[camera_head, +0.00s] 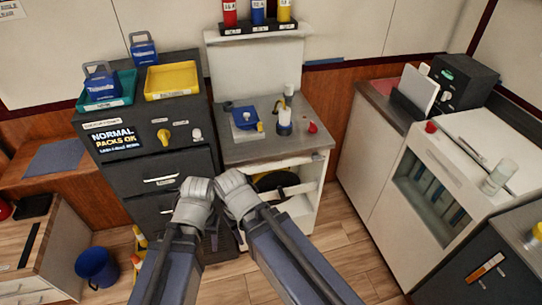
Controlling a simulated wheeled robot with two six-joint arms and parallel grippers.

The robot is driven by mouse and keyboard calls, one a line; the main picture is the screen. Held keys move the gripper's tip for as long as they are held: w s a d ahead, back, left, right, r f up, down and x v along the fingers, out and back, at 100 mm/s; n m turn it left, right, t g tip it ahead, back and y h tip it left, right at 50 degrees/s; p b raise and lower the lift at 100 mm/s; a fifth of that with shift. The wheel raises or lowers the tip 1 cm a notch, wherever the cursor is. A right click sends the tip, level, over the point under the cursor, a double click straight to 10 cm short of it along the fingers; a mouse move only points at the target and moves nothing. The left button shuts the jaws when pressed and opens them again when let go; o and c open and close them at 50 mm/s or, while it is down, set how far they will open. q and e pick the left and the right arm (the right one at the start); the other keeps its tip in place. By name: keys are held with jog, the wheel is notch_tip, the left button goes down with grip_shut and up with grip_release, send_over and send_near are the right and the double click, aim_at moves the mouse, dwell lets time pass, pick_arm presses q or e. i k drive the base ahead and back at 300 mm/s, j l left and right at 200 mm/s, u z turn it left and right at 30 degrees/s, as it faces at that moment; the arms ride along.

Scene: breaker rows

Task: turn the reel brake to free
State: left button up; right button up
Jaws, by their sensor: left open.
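A yellow knob (164,136) sits on the front of the dark grey cabinet (180,115), with a pale knob (197,135) to its right. I cannot tell whether either is the reel brake. A dark round thing, perhaps a reel (276,182), shows inside the open white cabinet (304,206), partly behind my right arm. My left gripper (212,236) is open, mostly hidden by its own wrist, in front of the dark cabinet's lower right edge. My right wrist is beside it, before the white cabinet; its fingers are hidden. I see neither gripper touching anything.
A yellow tray (171,80) and a teal tray (106,103) with a blue case stand on the dark cabinet. A blue bucket (97,267) stands on the floor at left.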

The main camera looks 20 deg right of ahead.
aim_at(316, 157)
jog(key=i+z, duration=0.1)
jog(key=z, duration=0.35)
jog(key=i+z, duration=0.1)
jog(key=z, duration=0.3)
jog(key=i+z, duration=0.1)
jog(key=z, duration=0.35)
jog(key=i+z, duration=0.1)
jog(key=z, duration=0.35)
